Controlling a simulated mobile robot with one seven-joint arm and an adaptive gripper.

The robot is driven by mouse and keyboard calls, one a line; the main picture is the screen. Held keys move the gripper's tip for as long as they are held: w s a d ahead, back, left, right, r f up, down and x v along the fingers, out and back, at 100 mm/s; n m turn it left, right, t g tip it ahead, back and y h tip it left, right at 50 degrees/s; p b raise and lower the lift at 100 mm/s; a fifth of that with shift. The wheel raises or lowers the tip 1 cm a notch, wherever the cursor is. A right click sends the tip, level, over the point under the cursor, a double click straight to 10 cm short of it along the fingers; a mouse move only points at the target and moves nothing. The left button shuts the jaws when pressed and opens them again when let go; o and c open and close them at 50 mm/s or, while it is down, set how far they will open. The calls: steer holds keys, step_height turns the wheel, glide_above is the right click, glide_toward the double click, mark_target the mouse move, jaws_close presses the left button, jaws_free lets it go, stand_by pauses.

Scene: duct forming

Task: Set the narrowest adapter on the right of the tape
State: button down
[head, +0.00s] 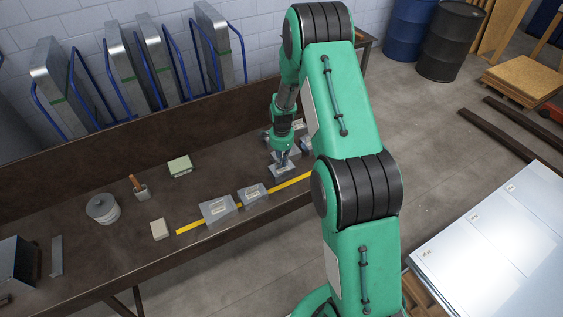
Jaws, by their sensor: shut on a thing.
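A yellow tape (190,228) runs along the front of the brown workbench, partly hidden behind my arm at its right end. Two grey metal adapters with pale labels stand at the tape, a wider one (217,210) on the left and a narrower one (253,194) to its right. My gripper (283,158) points down and is shut on a third grey adapter (285,172), right of those two and close to the tape. I cannot tell whether this adapter touches the bench. More grey pieces (299,124) show behind my gripper, partly hidden by my arm.
Sheet-metal ducts (117,65) in blue racks stand behind.

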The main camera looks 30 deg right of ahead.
steer(key=shift+f+b, duration=2.1)
steer(key=shift+f, duration=2.35)
steer(key=c, duration=1.8)
jaws_free()
steer(key=shift+o, duration=0.2)
steer(key=shift+r, duration=0.1)
step_height(320, 180, up, 12)
steer(key=shift+f, duration=0.15)
